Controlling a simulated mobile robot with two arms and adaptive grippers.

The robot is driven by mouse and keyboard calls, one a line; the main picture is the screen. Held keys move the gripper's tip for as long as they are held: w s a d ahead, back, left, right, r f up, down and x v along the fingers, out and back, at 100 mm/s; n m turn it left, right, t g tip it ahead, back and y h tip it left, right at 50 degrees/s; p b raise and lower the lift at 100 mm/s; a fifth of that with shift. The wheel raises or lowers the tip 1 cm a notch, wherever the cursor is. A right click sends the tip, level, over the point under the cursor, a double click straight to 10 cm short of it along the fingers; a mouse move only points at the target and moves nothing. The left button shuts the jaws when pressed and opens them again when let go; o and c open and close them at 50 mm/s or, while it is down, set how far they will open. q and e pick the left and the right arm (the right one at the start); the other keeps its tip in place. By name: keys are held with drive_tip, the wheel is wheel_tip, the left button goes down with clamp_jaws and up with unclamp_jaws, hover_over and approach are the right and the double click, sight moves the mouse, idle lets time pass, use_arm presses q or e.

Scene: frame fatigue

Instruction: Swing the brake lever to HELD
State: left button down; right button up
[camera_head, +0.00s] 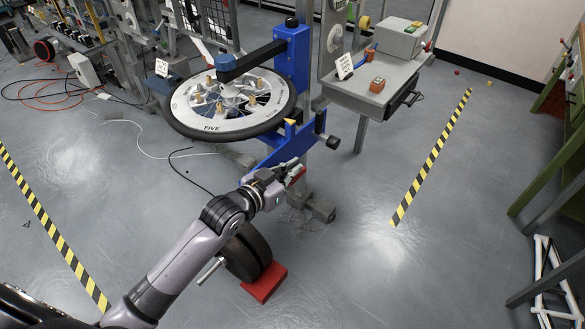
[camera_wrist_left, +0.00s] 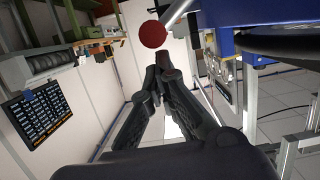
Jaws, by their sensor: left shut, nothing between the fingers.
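My left gripper (camera_head: 294,174) reaches in from the lower left in the head view, just below the blue bracket (camera_head: 290,150) of the wheel stand. Its fingers are shut and empty; they also show closed in the left wrist view (camera_wrist_left: 165,62). A round red knob (camera_wrist_left: 153,34), which looks like the end of the brake lever, sits just beyond the fingertips in the wrist view. A pale rod (camera_wrist_left: 178,10) beside the knob runs up out of the picture. I cannot tell whether fingertips and knob touch. No HELD mark is readable. My right gripper is out of view.
A large wheel disc (camera_head: 232,121) marked FIVE lies flat on the blue stand above the gripper. A grey table (camera_head: 345,92) with a control box (camera_head: 402,38) stands to the right. A black wheel (camera_head: 247,252) and a red block (camera_head: 264,283) are on the floor below my arm.

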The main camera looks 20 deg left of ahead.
use_arm(q)
drive_tip(key=shift+f, duration=0.1)
idle(0.3)
drive_tip(key=shift+s+d+f+m, duration=0.1)
drive_tip(key=shift+d+f+m, duration=0.05)
drive_tip(key=shift+d+m, duration=0.2)
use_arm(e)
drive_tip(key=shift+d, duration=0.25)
